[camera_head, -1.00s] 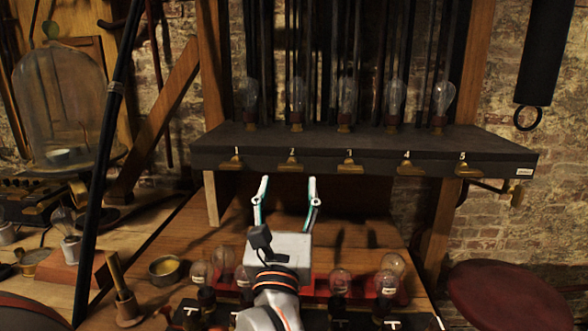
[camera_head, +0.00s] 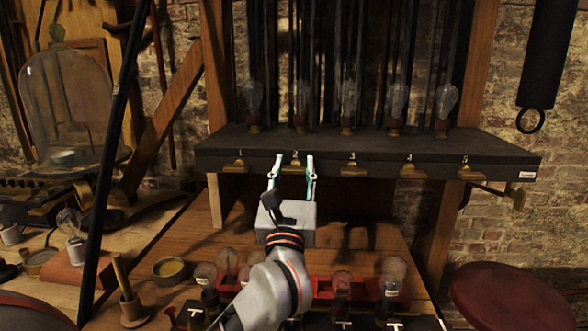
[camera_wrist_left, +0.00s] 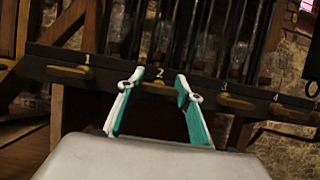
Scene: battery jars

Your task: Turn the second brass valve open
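The second brass valve (camera_head: 293,167) is a small flat handle under the number 2 on the front edge of the dark shelf (camera_head: 352,142). My left gripper (camera_head: 295,160) is open, its two fingers pointing up at the shelf on either side of this valve. In the left wrist view the second valve (camera_wrist_left: 160,87) shows between the open fingertips (camera_wrist_left: 158,84). I cannot tell whether the fingers touch it. Brass valves one (camera_head: 236,166), three (camera_head: 353,170), four (camera_head: 412,171) and five (camera_head: 469,173) are along the same edge. My right gripper is not visible.
Several glass bulbs (camera_head: 347,100) stand on the shelf above the valves. More bulbs (camera_head: 341,285) and a red tray (camera_head: 320,287) are on the bench below. A dark slanted rod (camera_head: 108,170) is at left; a red stool (camera_head: 505,296) is at right.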

